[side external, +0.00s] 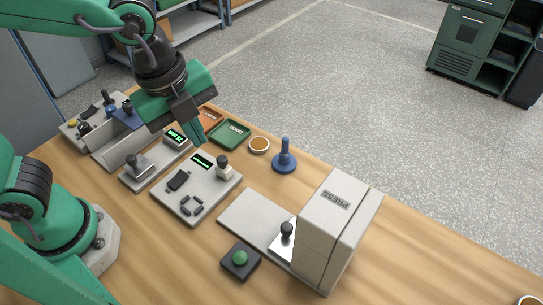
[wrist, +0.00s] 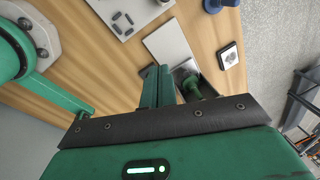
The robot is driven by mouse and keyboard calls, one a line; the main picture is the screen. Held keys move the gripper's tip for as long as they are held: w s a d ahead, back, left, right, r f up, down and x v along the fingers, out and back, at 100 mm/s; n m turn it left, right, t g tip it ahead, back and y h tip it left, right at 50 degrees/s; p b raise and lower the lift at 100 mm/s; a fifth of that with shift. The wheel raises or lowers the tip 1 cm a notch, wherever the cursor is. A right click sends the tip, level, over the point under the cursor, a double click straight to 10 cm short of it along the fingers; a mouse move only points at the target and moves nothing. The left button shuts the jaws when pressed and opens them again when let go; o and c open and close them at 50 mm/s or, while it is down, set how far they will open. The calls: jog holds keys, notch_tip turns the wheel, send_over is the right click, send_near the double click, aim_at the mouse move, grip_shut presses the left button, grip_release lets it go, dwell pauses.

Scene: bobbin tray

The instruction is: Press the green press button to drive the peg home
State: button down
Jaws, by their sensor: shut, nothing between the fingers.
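The green press button (side external: 240,257) sits on a dark square pad in front of the press (side external: 342,225), a tall grey block marked PRESS. A dark-topped peg (side external: 287,229) stands upright on the steel plate beside the press; how deep it sits I cannot tell. My gripper (side external: 199,138) is shut and empty, held above the far side of the grey control panel, well apart from the button. In the wrist view my shut fingers (wrist: 157,69) cover part of the bench near the grey press plate (wrist: 169,42). I cannot make out the button there.
The grey control panel (side external: 197,188) with a knob and dark keys lies between my base and the press plate. A blue handled piece (side external: 285,160), a round dish (side external: 259,145) and a green tray (side external: 230,132) are behind it. Bare wood lies around the button pad.

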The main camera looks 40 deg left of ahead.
aim_at(238, 256)
jog(key=s+d+f+m+g, duration=0.1)
jog(key=s+d+f+m, duration=0.1)
jog(key=d+m, duration=0.4)
jog(key=s+d+f+m+y, duration=0.1)
jog(key=s+d+f+m, duration=0.1)
jog(key=d+m, duration=0.4)
jog(key=shift+s+f+m+g, duration=0.25)
jog(key=shift+s+m+g, duration=0.15)
jog(key=shift+s+m, duration=0.6)
jog(key=shift+w, duration=0.2)
jog(key=shift+f, duration=7.05)
jog(key=shift+s+a+f, duration=0.1)
jog(key=shift+f, duration=0.9)
notch_tip(238, 256, up, 15)
jog(key=shift+d+f, duration=0.15)
jog(key=shift+d, duration=0.1)
jog(key=shift+w, duration=0.2)
